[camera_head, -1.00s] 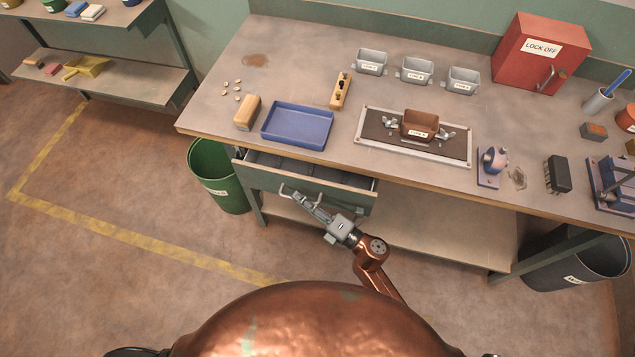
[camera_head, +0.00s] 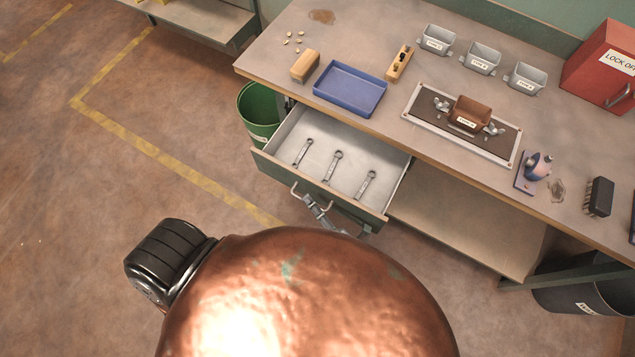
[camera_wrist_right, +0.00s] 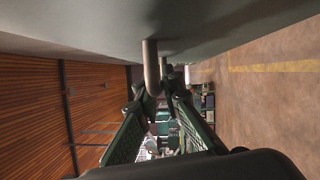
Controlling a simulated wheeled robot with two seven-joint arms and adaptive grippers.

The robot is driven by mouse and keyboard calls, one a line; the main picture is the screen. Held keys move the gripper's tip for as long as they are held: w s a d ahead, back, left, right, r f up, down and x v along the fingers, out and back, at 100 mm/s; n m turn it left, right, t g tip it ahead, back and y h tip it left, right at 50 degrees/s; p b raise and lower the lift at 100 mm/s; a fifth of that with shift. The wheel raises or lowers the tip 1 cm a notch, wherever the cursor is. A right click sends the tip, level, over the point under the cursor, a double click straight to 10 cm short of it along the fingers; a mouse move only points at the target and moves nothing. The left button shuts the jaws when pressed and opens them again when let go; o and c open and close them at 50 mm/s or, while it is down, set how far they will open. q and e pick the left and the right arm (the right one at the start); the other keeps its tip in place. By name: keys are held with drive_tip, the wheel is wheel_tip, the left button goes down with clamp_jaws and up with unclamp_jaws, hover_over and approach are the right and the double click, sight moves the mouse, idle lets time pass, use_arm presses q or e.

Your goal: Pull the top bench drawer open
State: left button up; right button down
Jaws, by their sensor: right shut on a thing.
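The top bench drawer (camera_head: 318,196) stands well open under the bench top, its pale inside showing. Several wrenches lie in it, among them one in the middle (camera_head: 333,168). My right gripper (camera_head: 308,198) is at the drawer's front, shut on the drawer handle (camera_head: 326,199). In the right wrist view the handle (camera_wrist_right: 151,67) is a metal bar between the fingers (camera_wrist_right: 155,100), close against the drawer front (camera_wrist_right: 90,28). My copper-coloured body hides most of the right arm. My left gripper is not in view.
On the bench top (camera_head: 345,45) are a blue tray (camera_head: 350,88), a wooden block (camera_head: 305,65), grey bins (camera_head: 481,58) and a brown bin on a plate (camera_head: 469,114). A green bucket (camera_head: 259,115) stands left of the drawer. Floor to the left is clear.

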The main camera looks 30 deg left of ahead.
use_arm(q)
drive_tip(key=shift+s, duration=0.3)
use_arm(e)
drive_tip(key=shift+f, duration=0.1)
drive_tip(key=c, duration=2.1)
unclamp_jaws()
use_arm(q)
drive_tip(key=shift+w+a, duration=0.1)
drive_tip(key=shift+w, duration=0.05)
use_arm(e)
drive_tip(key=shift+d, duration=0.1)
drive_tip(key=v, duration=1.2)
